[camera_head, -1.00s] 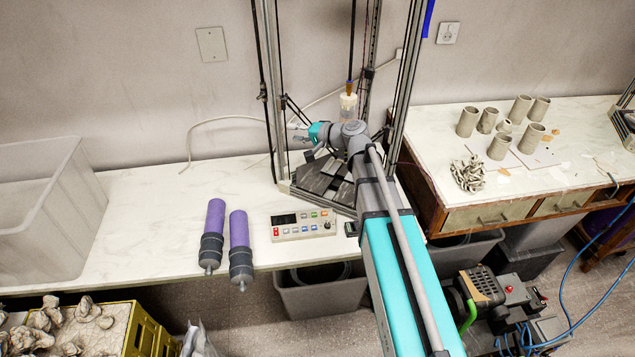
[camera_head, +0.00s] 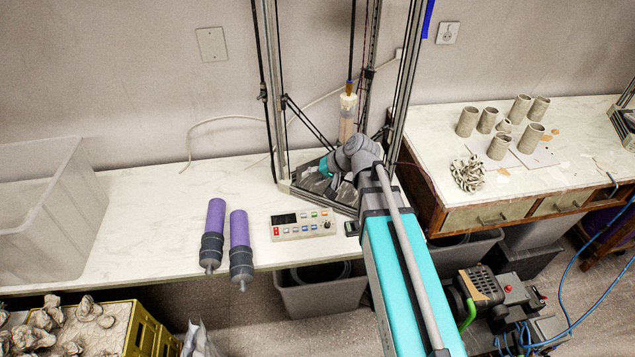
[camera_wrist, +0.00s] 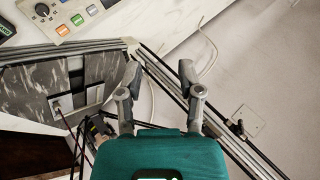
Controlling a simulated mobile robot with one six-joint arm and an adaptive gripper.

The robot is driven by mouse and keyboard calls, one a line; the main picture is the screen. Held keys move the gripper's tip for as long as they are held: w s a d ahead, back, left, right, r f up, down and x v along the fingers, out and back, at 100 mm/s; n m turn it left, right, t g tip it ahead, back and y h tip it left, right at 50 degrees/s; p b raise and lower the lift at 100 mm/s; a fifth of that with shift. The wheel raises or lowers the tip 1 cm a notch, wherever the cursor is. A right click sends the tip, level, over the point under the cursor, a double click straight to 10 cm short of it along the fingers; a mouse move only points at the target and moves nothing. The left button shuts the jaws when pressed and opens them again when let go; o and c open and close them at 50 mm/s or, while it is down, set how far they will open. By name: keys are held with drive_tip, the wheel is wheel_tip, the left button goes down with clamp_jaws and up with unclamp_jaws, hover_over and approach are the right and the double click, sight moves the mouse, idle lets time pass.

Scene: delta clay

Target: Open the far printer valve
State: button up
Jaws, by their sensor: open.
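A delta printer stands on the white table, with its dark base (camera_head: 318,182) between tall metal rails (camera_head: 275,90). A clear tube with a pale collar (camera_head: 347,102) hangs inside its frame. I cannot pick out a valve for certain in either view. My arm reaches into the printer, and its teal gripper body shows partly behind the wrist joint in the head view; the fingers are hidden there. In the wrist view my gripper (camera_wrist: 160,72) is open and empty, its two grey fingers apart above the printer's base and rails.
A control box (camera_head: 303,224) and two purple cartridges (camera_head: 214,228) (camera_head: 239,245) lie in front of the printer. A clear bin (camera_head: 50,210) stands at the left. The right-hand table (camera_head: 430,130) bears several clay cups. A second printer (camera_head: 625,120) shows at the right edge.

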drive_tip(key=shift+s+d+f+g+h, duration=0.3)
drive_tip(key=shift+s+d+f+h, duration=0.2)
drive_tip(key=shift+s, duration=0.25)
drive_tip(key=o, duration=0.6)
drive_tip(key=shift+w+f, duration=0.1)
drive_tip(key=shift+c, duration=0.2)
drive_tip(key=shift+o, duration=0.2)
drive_tip(key=f+h, duration=0.1)
drive_tip(key=w+f+h, duration=0.1)
drive_tip(key=shift+w+a+h, duration=0.15)
drive_tip(key=shift+w+h, duration=0.15)
drive_tip(key=shift+h, duration=0.1)
drive_tip(key=w+a+r+n+t+h, duration=0.2)
drive_tip(key=w+a+r+t+h, duration=0.4)
drive_tip(key=w+h, duration=0.3)
drive_tip(key=a+r+n+t, duration=0.3)
drive_tip(key=a+r+t, duration=0.5)
drive_tip(key=a, duration=0.5)
drive_tip(key=shift+w+r+b, duration=0.45)
drive_tip(key=shift+r, duration=0.5)
